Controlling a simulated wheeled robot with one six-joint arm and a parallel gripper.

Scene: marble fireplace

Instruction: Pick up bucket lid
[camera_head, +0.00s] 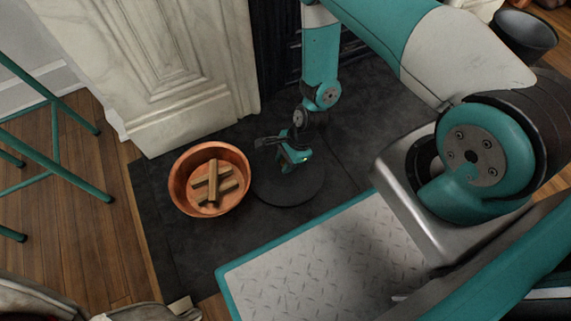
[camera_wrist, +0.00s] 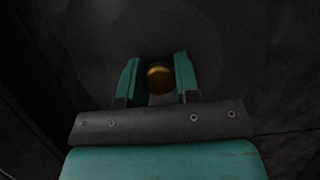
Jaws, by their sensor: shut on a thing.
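The bucket lid (camera_head: 290,190) is a dark round disc at the hearth, just right of the copper bowl in the head view. In the wrist view the lid (camera_wrist: 215,60) is a faint dark disc with a round brass-coloured knob (camera_wrist: 159,77) near its middle. My gripper (camera_head: 297,160) is over the lid. In the wrist view my gripper (camera_wrist: 159,78) has its two teal fingers on either side of the knob, closed on it. Whether the lid touches the hearth or hangs just above it I cannot tell.
A copper bowl (camera_head: 179,190) holding several pieces of wood (camera_head: 214,185) stands just left of the lid. The marble fireplace surround (camera_head: 160,75) rises behind it. A dark bucket (camera_head: 524,36) stands at the top right. A teal metal stool frame (camera_head: 54,130) is at the left. Dark hearth floor (camera_head: 180,255) is clear in front.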

